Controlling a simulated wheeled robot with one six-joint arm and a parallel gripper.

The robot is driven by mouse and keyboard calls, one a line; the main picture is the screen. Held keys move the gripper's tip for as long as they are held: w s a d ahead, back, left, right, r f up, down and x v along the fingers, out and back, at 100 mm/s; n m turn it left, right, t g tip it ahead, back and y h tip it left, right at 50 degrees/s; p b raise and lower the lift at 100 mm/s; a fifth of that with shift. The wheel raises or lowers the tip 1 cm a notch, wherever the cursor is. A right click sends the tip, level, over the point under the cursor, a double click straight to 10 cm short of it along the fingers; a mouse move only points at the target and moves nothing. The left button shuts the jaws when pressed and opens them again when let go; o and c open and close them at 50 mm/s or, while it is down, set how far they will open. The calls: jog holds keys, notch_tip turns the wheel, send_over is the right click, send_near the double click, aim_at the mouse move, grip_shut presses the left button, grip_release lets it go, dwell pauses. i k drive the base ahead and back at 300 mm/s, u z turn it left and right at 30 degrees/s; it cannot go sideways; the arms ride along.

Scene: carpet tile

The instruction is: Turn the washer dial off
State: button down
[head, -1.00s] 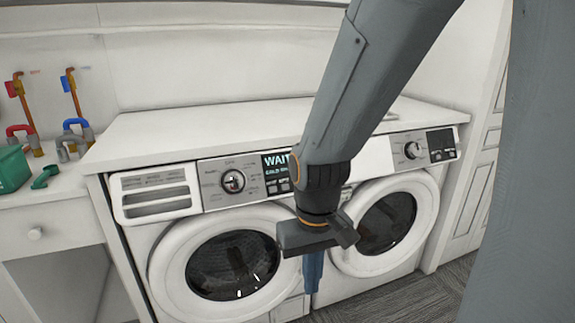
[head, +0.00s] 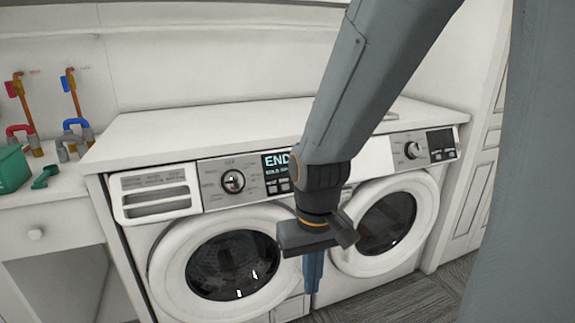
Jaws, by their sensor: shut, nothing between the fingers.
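The washer (head: 165,262) is the left machine, with a round glass door. My gripper (head: 313,285) hangs below my wrist, pointing down, in front of the gap between the two machines. It is right of and lower than the dial, apart from it. Its blue-grey fingers are together with nothing between them.
A second machine (head: 405,255) with its own dial (head: 412,150) stands on the right. A white counter top (head: 190,130) covers both. A green container (head: 12,168) and red and blue taps (head: 75,124) are at left. Grey carpet (head: 390,300) lies in front.

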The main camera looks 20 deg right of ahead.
aim_at(234, 181)
jog(key=z, duration=0.9)
jog(key=k, duration=0.45)
jog(key=u, duration=0.45)
